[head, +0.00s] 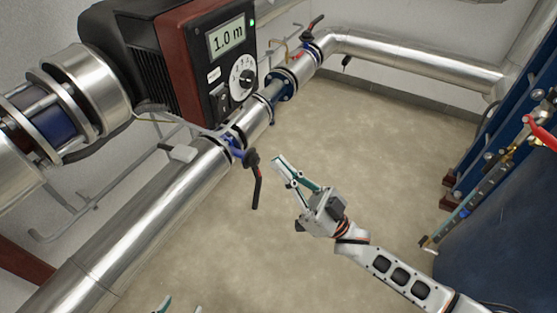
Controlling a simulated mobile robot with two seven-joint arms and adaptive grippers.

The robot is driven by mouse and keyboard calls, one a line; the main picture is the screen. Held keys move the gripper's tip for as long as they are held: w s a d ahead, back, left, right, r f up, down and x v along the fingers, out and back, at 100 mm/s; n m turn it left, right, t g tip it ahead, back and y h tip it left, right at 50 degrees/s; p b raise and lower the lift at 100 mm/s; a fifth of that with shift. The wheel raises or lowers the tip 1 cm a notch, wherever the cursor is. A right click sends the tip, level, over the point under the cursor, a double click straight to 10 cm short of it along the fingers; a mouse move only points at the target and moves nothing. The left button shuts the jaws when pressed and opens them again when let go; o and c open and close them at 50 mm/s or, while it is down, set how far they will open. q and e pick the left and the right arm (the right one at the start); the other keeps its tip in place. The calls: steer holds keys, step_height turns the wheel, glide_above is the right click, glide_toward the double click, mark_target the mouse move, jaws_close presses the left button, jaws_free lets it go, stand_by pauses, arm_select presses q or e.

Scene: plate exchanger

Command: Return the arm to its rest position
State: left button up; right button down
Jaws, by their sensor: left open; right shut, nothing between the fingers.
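My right arm (395,273) reaches in from the lower right in the head view. Its gripper (280,164) is shut and empty, held over the floor and pointing up and left. Its fingertips are a little to the right of a black valve handle (256,186), with a visible gap between them. My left gripper (181,308) shows only as two fingertips at the bottom edge, spread apart with nothing seen between them. The rest of the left arm is out of view.
A silver pipe (150,230) runs diagonally on the left, with a pump unit (215,60) reading 1.0 m. Another red-and-black handle (315,24) is further back. A blue frame (500,120) and red handle (541,133) stand at right. The middle floor (380,150) is clear.

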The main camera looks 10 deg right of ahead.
arm_select(q)
steer(key=shift+s+f, duration=0.25)
steer(key=shift+s, duration=0.05)
